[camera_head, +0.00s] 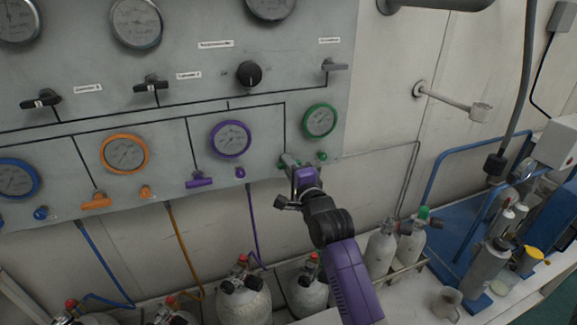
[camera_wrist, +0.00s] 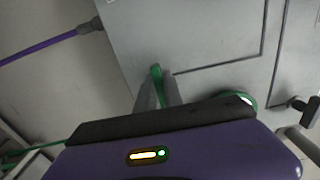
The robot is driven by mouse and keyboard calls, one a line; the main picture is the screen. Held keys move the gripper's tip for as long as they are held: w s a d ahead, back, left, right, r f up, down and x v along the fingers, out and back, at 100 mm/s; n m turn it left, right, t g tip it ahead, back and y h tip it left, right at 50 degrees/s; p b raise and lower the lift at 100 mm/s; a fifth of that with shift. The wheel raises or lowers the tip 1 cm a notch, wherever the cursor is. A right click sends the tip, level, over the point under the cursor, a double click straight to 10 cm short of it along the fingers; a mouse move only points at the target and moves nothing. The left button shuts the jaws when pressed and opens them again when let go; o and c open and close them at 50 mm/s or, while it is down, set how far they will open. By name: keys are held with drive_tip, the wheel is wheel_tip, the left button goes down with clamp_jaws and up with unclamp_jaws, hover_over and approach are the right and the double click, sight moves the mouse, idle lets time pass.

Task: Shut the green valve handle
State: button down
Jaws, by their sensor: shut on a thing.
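The green valve handle (camera_head: 286,159) is at the lower right of the grey panel, below the green-rimmed gauge (camera_head: 319,121). In the head view my gripper (camera_head: 291,166) covers most of it. In the wrist view the green handle (camera_wrist: 157,73) sticks out between my two grey fingers (camera_wrist: 158,92), which are shut on it. The handle's exact angle is hard to tell, because the gripper hides much of it.
A small green knob (camera_head: 322,156) sits just right of my gripper. The purple handle (camera_head: 199,181) and purple knob (camera_head: 240,172) are to its left. Several gas cylinders (camera_head: 244,301) stand below the panel. A wall-mounted metal arm (camera_head: 450,100) projects at the right.

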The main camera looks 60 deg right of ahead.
drive_tip(key=c, duration=1.5)
unclamp_jaws()
drive_tip(key=shift+b+v, duration=0.85)
drive_tip(key=shift+v, duration=3.1)
